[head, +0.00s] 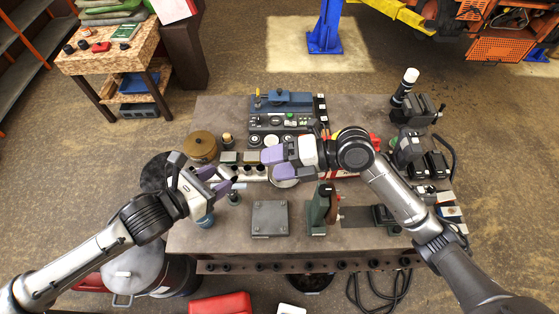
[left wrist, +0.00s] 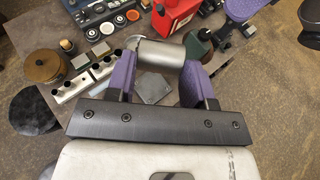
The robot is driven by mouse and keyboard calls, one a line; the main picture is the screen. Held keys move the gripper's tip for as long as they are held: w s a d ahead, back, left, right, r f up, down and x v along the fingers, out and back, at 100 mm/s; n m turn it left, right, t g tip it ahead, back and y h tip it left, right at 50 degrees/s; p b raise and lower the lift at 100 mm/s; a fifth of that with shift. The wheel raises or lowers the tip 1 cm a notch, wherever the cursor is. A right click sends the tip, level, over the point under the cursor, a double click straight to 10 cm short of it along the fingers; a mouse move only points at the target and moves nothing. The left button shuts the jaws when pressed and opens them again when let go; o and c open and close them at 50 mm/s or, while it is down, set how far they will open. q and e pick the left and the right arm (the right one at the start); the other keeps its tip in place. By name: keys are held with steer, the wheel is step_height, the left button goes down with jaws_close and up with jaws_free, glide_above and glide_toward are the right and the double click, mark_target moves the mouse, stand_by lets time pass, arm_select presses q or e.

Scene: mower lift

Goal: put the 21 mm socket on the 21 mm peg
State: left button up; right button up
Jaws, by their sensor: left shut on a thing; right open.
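My left gripper (head: 224,180) is above the left part of the bench. In the left wrist view its purple fingers (left wrist: 158,72) are shut on a silver cylindrical socket (left wrist: 158,54), which lies across between them. No size mark can be read on it. A silver rail (left wrist: 78,84) with several dark upright pegs or sockets stands on the bench, apart from the held socket. In the head view the rail is partly hidden by my grippers. Which peg is the 21 mm one cannot be told. My right gripper (head: 272,163) is open and empty over the middle of the bench.
A brown round pot (head: 201,146) stands left of the rail. A steel plate (head: 270,217) and a green machine (head: 319,205) stand at the front. A red can (left wrist: 172,17) stands beyond the held socket.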

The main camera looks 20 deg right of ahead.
mark_target(232, 173)
steer(key=x, duration=1.1)
steer(key=shift+w+a+f, duration=0.1)
steer(key=shift+a+f, duration=0.05)
steer(key=shift+a, duration=0.15)
steer(key=shift+c, duration=0.4)
arm_select(q)
steer(key=shift+f, duration=0.15)
arm_select(e)
steer(key=shift+r, duration=0.2)
steer(key=c, duration=0.7)
arm_select(q)
steer(key=o, duration=0.8)
arm_select(e)
steer(key=shift+c, duration=0.9)
arm_select(q)
steer(key=shift+o, duration=0.7)
arm_select(e)
steer(key=shift+c, duration=0.6)
arm_select(q)
steer(key=o, duration=0.3)
arm_select(e)
steer(key=shift+f, duration=0.1)
arm_select(q)
steer(key=shift+o, duration=0.2)
